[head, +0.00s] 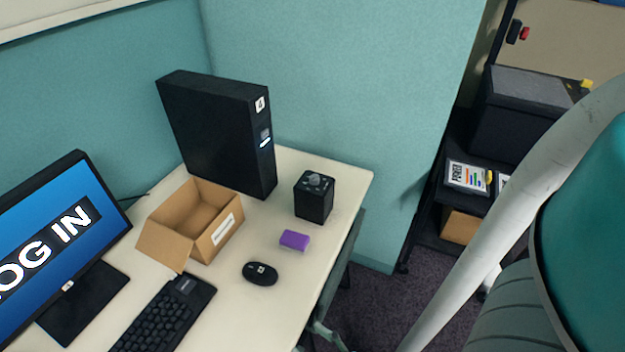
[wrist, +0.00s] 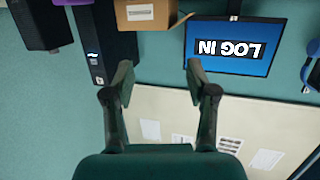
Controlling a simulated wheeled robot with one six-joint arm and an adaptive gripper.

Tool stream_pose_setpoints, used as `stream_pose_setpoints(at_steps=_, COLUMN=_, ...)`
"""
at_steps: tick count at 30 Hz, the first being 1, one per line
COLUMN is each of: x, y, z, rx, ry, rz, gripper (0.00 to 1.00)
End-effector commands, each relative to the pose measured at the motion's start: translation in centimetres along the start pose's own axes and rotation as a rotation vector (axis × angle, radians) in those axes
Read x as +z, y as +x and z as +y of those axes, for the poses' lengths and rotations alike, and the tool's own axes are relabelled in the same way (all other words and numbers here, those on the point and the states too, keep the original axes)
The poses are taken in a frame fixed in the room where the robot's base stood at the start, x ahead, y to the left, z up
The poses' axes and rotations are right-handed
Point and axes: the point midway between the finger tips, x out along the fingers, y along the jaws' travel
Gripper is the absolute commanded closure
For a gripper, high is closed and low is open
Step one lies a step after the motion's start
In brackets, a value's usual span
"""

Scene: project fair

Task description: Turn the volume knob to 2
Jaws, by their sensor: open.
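The volume knob (head: 314,179) is a small grey dial on top of a black box-shaped speaker (head: 313,203), near the right back corner of the white desk in the head view. Small light marks surround the knob; the number it points to is too small to read. My gripper (wrist: 159,80) is open and empty in the wrist view, with its two fingers apart and touching nothing. The wrist view is upside down; a dark box at its top left may be the speaker, and the knob is not visible there. The fingers do not show in the head view.
A tall black computer tower (head: 221,130) stands left of the speaker. An open cardboard box (head: 224,239), a purple block (head: 294,240), a mouse (head: 260,273), a keyboard (head: 165,312) and a monitor (head: 55,245) share the desk (head: 349,178). A teal partition (head: 340,80) stands behind.

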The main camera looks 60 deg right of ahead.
Motion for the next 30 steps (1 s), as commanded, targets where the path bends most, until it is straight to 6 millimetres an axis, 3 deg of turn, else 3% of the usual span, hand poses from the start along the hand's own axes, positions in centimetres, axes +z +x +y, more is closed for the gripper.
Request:
stream_pose_setpoints(at_steps=8, x=-0.6, y=7.9, z=5.2, rx=0.177, ry=0.024, rz=0.056, gripper=0.43)
stream_pose_setpoints(at_steps=14, x=-2.2, y=13.4, z=11.7, rx=0.337, ry=0.04, rz=0.101, gripper=0.43)
stream_pose_setpoints(at_steps=18, x=-4.0, y=16.5, z=17.2, rx=0.455, ry=0.051, rz=0.135, gripper=0.43)
stream_pose_setpoints(at_steps=24, x=-6.6, y=18.8, z=24.1, rx=0.594, ry=0.066, rz=0.176, gripper=0.43)
stream_pose_setpoints(at_steps=30, x=-7.7, y=19.4, z=27.1, rx=0.651, ry=0.071, rz=0.192, gripper=0.43)
